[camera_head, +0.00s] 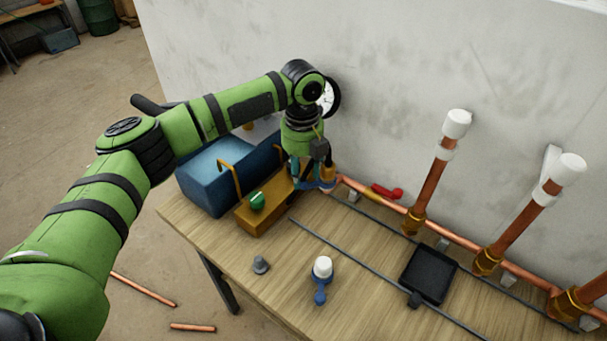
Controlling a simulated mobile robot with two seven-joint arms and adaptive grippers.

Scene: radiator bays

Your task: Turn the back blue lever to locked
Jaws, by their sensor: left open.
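My left gripper (313,178) is at the back of the workbench, by the left end of the copper pipe. It is open and points down. A blue lever (325,186), the back one, shows right at its fingertips and is partly hidden by them. I cannot tell whether the fingers touch it, nor how it is turned. My right gripper is not in view.
A blue toolbox (213,178) and an ochre box with a green knob (257,201) stand left of the gripper. A red lever (387,192) sits behind the copper pipe (455,237). A black tray (430,274) lies at right. The bench's front middle is mostly clear.

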